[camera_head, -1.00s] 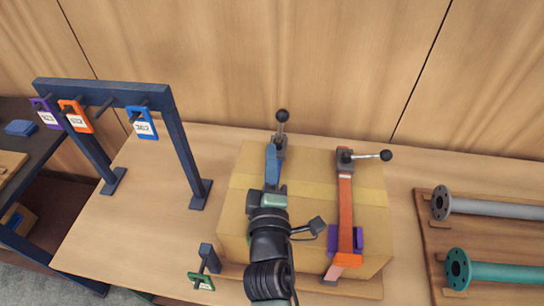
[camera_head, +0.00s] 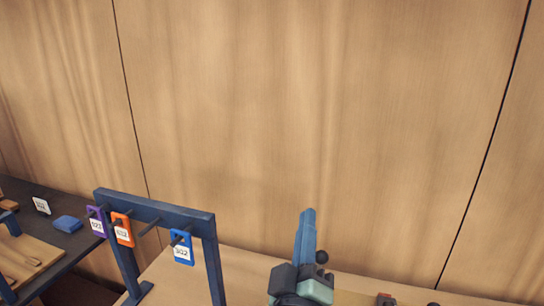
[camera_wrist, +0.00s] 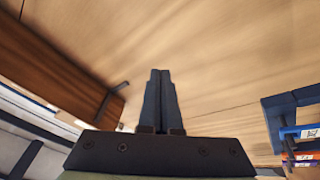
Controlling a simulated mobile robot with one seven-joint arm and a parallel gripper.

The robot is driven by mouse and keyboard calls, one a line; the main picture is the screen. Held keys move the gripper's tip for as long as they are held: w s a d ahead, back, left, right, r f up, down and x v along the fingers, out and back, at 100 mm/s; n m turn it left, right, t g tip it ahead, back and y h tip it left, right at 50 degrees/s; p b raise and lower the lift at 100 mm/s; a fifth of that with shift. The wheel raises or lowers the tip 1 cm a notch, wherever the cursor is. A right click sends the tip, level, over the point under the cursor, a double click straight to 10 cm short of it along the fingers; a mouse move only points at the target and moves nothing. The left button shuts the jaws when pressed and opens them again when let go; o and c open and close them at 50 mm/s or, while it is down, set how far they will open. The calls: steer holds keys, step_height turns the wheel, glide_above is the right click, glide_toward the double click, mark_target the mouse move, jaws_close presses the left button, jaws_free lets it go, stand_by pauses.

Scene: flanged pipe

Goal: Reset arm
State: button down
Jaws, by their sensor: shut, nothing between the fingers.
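My gripper (camera_head: 308,213) shows at the bottom centre of the head view, its blue fingers pointing up against the wood wall. In the wrist view its two dark fingers (camera_wrist: 160,72) lie together, shut, with nothing between them. It stands clear of the rack, to the right of it in the head view. Most of my arm is out of the head view.
A navy rack (camera_head: 160,208) holds purple (camera_head: 96,223), orange (camera_head: 122,231) and blue (camera_head: 182,248) tags. A dark side table (camera_head: 85,240) stands left. The wood wall (camera_head: 330,110) rises behind.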

steer(key=s+a+r+m+t+y, duration=0.1)
steer(key=s+r, duration=0.4)
steer(key=r, duration=0.5)
steer(key=s+a+r+m+t+y, duration=0.1)
steer(key=s+a+r+m+t, duration=0.1)
steer(key=r, duration=0.8)
steer(key=s+a+r+m+t+y, duration=0.1)
steer(key=s+a+r+m+t, duration=0.1)
steer(key=s+r, duration=0.6)
step_height(320, 180, up, 2)
steer(key=m+t, duration=0.1)
steer(key=m, duration=0.1)
steer(key=shift+a+m+t+y, duration=0.3)
steer(key=shift+m, duration=0.1)
